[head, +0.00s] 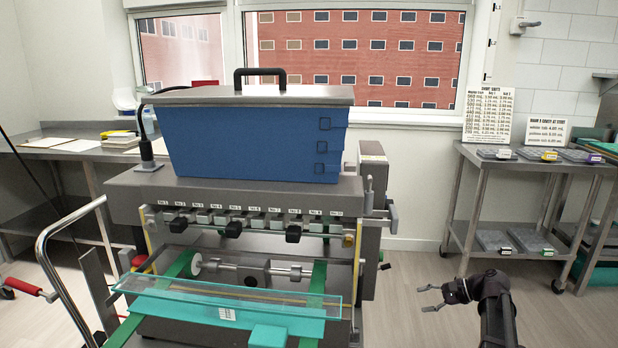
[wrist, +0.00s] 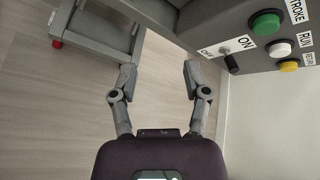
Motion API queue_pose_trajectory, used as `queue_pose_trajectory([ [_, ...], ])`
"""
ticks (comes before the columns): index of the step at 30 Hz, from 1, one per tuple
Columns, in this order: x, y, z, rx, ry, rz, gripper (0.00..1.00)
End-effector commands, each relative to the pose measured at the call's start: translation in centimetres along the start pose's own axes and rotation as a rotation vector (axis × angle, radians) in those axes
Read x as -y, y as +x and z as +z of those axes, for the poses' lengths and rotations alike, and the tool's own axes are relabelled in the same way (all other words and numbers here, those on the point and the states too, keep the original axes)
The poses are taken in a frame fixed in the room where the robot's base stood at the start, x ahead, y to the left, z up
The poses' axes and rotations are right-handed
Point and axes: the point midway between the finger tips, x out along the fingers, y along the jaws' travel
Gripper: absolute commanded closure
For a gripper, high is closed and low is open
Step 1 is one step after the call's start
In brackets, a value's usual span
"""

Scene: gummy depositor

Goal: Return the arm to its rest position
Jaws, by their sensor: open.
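My gripper (head: 430,298) is at the lower right in the head view, over open floor to the right of the depositor. Its fingers are spread and nothing is between them. It also shows in the wrist view (wrist: 158,80), with both fingers apart and empty. The gummy depositor (head: 260,130) has a blue hopper with a grey lid and a black handle. In the wrist view, its control panel (wrist: 265,45) shows a toggle switch marked ON, with green, white and yellow buttons. The gripper is apart from the panel.
A clear guard with a teal tray (head: 240,306) is at the depositor's front. A steel cart (head: 530,165) with trays and signs stands at the right. A grey table (head: 60,150) is at the left, near a chrome handrail (head: 65,225). The floor (head: 400,270) between depositor and cart is clear.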

Motion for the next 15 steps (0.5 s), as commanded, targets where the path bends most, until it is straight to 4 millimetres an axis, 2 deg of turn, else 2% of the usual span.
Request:
queue_pose_trajectory([
  [1, 0.6, 0.0, 1.9, -0.011, -0.024, 0.030, 0.39],
  [15, 1.0, 2.2, 10.4, -0.110, -0.262, 0.305, 0.39],
])
